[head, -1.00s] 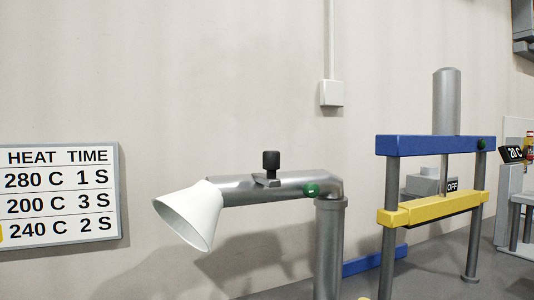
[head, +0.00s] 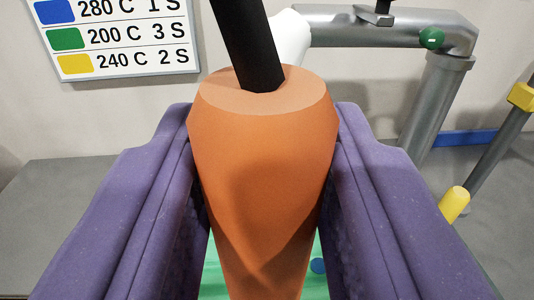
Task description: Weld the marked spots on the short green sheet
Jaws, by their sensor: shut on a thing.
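My gripper (head: 264,190), with two purple fingers, is shut on an orange tapered tool (head: 262,150) with a black rod or cable (head: 250,45) coming out of its top. The tool's lower end is out of the frame. Below and behind it lies a green sheet (head: 216,280), mostly hidden by the tool and the fingers. A blue spot (head: 319,266) shows on the sheet just right of the tool. I cannot tell whether the tool touches the sheet. A wall chart (head: 120,38) pairs blue with 280 C 1 S, green with 200 C 3 S, yellow with 240 C 2 S.
A grey pipe arm (head: 390,32) with a white hood (head: 293,35) and a green knob (head: 431,38) stands behind the tool. A yellow cylinder (head: 454,204) is at the right, near a grey post with a yellow block (head: 521,96). Grey bench (head: 70,215) at the left is clear.

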